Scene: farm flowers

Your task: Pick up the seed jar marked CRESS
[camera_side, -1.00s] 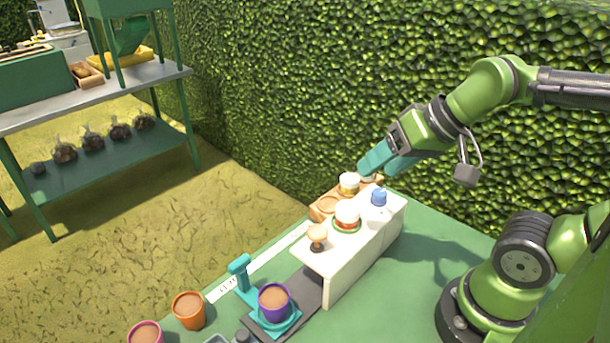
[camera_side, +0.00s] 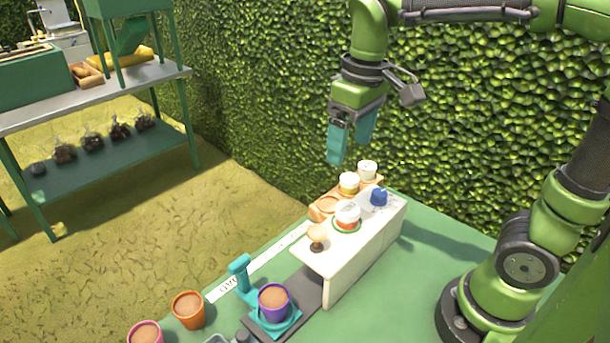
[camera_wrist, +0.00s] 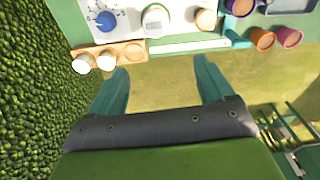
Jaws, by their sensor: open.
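Three white-lidded jars show in the side view. One jar (camera_side: 367,170) stands at the far end of the wooden rack (camera_side: 322,210), and a second jar (camera_side: 348,184) stands in the rack beside it. A third jar (camera_side: 347,214) with an orange-red lower part stands in a green ring on the white box. No marking is readable, so I cannot tell which jar is CRESS. My gripper (camera_side: 350,150) is open and empty, fingers pointing down, above and behind the rack. In the wrist view the fingers (camera_wrist: 165,88) are wide apart, with the two rack jars (camera_wrist: 83,63) (camera_wrist: 106,62) beyond the left finger.
The white box (camera_side: 350,265) carries a blue knob (camera_side: 379,197) and a mushroom-like knob (camera_side: 317,237). A purple pot (camera_side: 274,302) sits on a teal stand. Orange (camera_side: 188,309) and pink (camera_side: 145,333) pots stand at front left. A hedge (camera_side: 280,80) rises behind.

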